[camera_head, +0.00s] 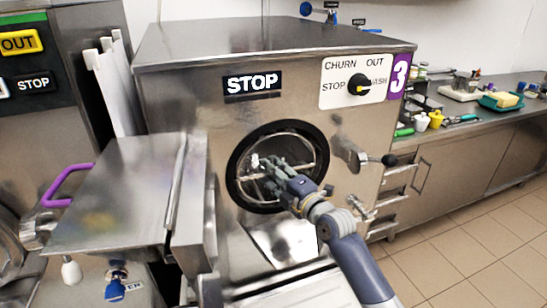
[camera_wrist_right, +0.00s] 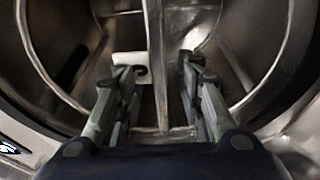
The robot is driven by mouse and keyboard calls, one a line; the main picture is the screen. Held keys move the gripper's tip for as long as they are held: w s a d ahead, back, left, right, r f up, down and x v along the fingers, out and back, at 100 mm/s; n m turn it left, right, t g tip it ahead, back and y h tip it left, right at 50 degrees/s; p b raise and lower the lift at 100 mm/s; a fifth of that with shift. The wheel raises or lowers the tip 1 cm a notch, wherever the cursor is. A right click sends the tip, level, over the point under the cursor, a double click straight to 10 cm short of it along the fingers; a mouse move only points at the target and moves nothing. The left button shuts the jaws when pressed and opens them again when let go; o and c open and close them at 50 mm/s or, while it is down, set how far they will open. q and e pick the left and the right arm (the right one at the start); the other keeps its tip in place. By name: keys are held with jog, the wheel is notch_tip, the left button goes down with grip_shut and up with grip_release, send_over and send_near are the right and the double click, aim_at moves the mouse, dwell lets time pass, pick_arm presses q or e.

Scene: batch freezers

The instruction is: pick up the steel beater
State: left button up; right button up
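The steel beater (camera_wrist_right: 155,35) sits inside the round, black-rimmed opening (camera_head: 235,178) of the freezer marked 3. In the right wrist view it shows as an upright steel bar with curved bars to both sides. A small white block (camera_wrist_right: 132,62) shows left of the upright bar. My right gripper (camera_head: 268,165) reaches into the opening. In the right wrist view its fingers (camera_wrist_right: 158,70) are apart, one on each side of the upright bar, with gaps visible. It is open and holds nothing. My left gripper is not in view.
The freezer (camera_head: 200,100) has a control panel with a black knob (camera_head: 359,86). Its hinged door (camera_head: 120,190) stands open at the left. A handle lever (camera_head: 370,158) sticks out right of the opening. A steel counter (camera_head: 460,115) with small items runs along the right; the tiled floor there is clear.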

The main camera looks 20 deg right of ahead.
grip_shut()
jog(key=shift+r, duration=0.2)
